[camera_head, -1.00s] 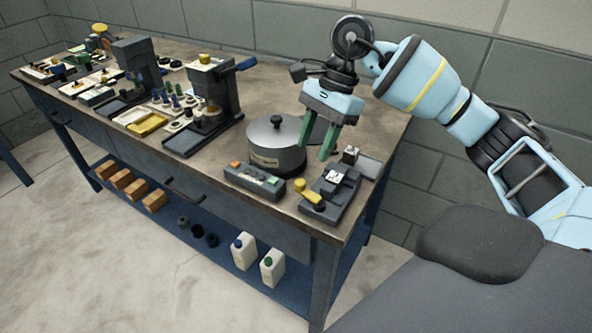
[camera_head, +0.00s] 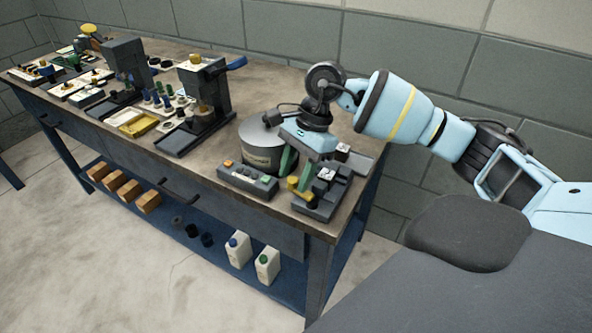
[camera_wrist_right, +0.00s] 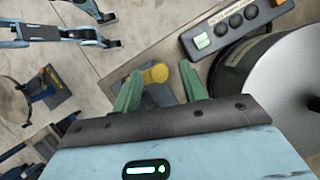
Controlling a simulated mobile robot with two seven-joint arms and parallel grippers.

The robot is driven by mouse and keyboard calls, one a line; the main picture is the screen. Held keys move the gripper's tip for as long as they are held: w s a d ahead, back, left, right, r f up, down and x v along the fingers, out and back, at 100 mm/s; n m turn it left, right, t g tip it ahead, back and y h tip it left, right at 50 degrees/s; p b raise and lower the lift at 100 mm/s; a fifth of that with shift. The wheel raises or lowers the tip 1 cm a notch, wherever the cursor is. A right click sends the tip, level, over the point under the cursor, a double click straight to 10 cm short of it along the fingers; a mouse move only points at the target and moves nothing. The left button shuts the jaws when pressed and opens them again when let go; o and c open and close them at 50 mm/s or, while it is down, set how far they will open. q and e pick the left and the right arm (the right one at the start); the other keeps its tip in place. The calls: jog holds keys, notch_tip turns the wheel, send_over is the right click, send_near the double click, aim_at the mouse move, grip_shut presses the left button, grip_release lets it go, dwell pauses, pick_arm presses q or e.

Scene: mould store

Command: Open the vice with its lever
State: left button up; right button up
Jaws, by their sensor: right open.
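The small dark grey vice (camera_head: 322,196) stands near the front right corner of the bench, with a yellow-ended lever (camera_head: 294,184) at its left front. My right gripper (camera_head: 296,171) points down just above the lever, its two green fingers apart. In the right wrist view the yellow lever (camera_wrist_right: 156,74) shows between the fingertips of the open gripper (camera_wrist_right: 160,80), and the vice body (camera_wrist_right: 158,94) is partly hidden behind the gripper. I cannot tell whether the fingers touch the lever. My left gripper is not seen.
A round grey metal pot (camera_head: 262,155) stands close behind the gripper. A grey control box (camera_head: 247,180) with buttons lies left of the vice. A press (camera_head: 208,90) with a blue handle stands farther left. The bench's front edge is near the vice.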

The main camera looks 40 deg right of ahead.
jog(key=c, duration=0.7)
grip_shut()
jog(key=d+m, duration=0.1)
jog(key=m, duration=0.1)
jog(key=d+m+t, duration=0.1)
jog(key=m, duration=0.1)
jog(key=shift+s+t, duration=0.15)
jog(key=shift+t, duration=0.15)
jog(key=shift+d+m+h+p, duration=0.15)
jog(key=shift+m+h+p, duration=0.15)
jog(key=shift+m, duration=0.3)
jog(key=shift+t, duration=0.3)
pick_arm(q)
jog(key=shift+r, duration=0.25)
